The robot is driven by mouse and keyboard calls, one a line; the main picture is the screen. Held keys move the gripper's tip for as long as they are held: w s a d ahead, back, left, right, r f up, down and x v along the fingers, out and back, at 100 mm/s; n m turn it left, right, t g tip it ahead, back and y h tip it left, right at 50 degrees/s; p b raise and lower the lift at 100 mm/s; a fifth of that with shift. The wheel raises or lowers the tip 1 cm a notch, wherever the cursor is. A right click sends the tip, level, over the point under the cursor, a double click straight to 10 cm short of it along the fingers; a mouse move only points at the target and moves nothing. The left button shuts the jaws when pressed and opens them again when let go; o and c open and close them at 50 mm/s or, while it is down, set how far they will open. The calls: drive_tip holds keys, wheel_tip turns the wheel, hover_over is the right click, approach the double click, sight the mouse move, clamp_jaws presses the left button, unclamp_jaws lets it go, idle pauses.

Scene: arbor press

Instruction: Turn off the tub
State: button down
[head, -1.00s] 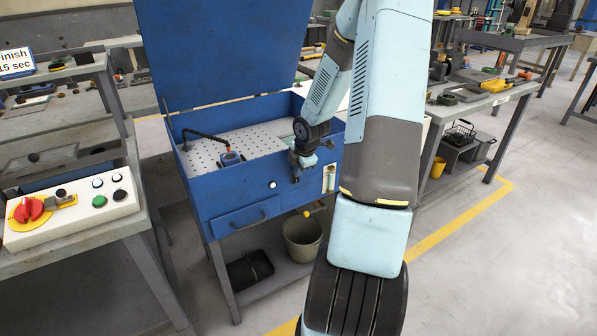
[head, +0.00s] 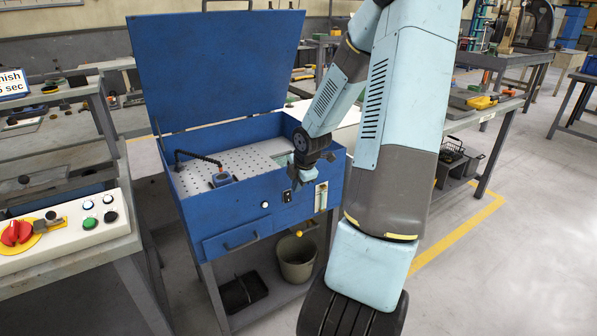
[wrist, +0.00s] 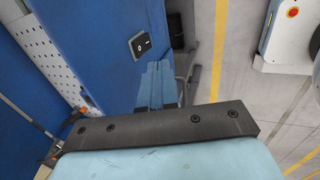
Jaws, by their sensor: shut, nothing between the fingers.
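The tub (head: 232,215) is a blue parts washer with its lid raised, standing in the middle of the head view. A black rocker switch (head: 287,196) sits on its front panel. In the wrist view the switch (wrist: 141,45) shows O and I marks; I cannot tell which side is pressed. My gripper (wrist: 158,66) is shut and empty, its light blue fingers side by side. In the wrist view the fingertips appear just below and right of the switch; contact is not visible. In the head view the gripper is small, in front of the tub's right front, fingertips unclear.
A round white button (head: 265,205) and a drawer (head: 238,238) are also on the tub's front. A bucket (head: 297,262) and a black tray (head: 243,292) rest on the shelf below. A bench with a control box (head: 65,228) stands left.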

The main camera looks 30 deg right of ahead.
drive_tip(key=shift+w+r+v, duration=0.1)
drive_tip(key=shift+w+v, duration=0.1)
drive_tip(key=shift+v, duration=0.75)
drive_tip(key=shift+w+r+v, duration=0.1)
drive_tip(key=shift+w+v, duration=0.1)
drive_tip(key=shift+v, duration=0.75)
drive_tip(key=shift+w+v, duration=0.2)
drive_tip(key=shift+v, duration=0.75)
drive_tip(key=shift+s, duration=0.1)
drive_tip(key=s+a+r+m+t, duration=0.1)
drive_tip(key=s+a+r+m, duration=1.7)
drive_tip(key=s+r, duration=0.4)
drive_tip(key=shift+s+a+r, duration=0.2)
drive_tip(key=shift+s+a, duration=0.4)
drive_tip(key=shift+a, duration=0.15)
